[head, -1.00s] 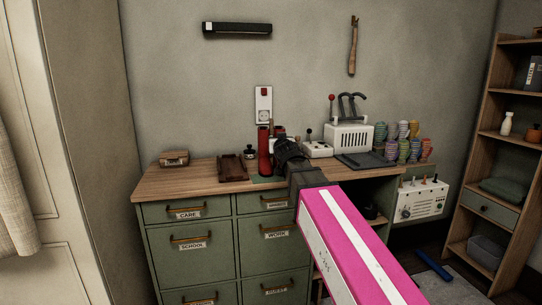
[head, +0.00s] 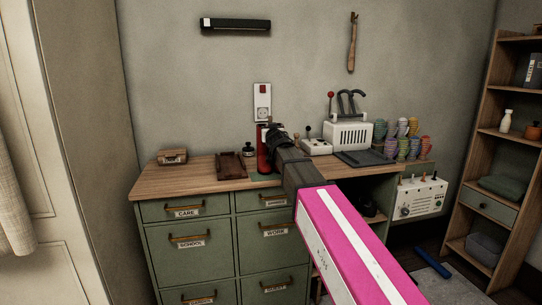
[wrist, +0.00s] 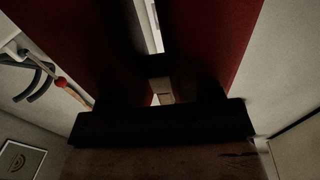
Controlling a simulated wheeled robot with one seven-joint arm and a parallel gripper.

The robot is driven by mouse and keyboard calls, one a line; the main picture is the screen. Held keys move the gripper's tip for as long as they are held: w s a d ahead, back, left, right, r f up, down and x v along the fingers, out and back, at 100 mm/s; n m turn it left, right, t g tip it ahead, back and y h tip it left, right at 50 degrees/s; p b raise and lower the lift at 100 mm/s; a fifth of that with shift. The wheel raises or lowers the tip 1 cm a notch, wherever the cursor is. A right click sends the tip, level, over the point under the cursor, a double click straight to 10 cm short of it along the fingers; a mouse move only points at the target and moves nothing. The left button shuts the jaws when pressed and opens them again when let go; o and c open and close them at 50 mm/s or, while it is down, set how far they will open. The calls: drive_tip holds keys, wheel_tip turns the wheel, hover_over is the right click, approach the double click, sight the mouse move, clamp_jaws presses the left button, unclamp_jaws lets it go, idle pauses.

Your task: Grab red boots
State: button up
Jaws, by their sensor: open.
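The red boots (head: 263,152) stand upright on the wooden desk top, partly hidden behind my gripper. In the wrist view, red surfaces of the boots fill the upper left (wrist: 95,35) and upper right (wrist: 222,35), very close, with a narrow light gap between them. My gripper (head: 273,138) is open at the boots' upper part. Its dark parts cover the middle of the wrist view, so whether the fingers touch the boots cannot be told.
The wooden desk (head: 195,184) has green drawers. A brown tray (head: 230,165) and a small dark bottle (head: 249,149) stand left of the boots. A switch box (head: 316,146), a white machine (head: 348,135) and stacked cups (head: 403,143) stand right.

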drive_tip(key=shift+w+a, duration=0.1)
drive_tip(key=shift+w, duration=0.5)
drive_tip(key=shift+s, duration=0.1)
clamp_jaws()
drive_tip(key=shift+r, duration=0.2)
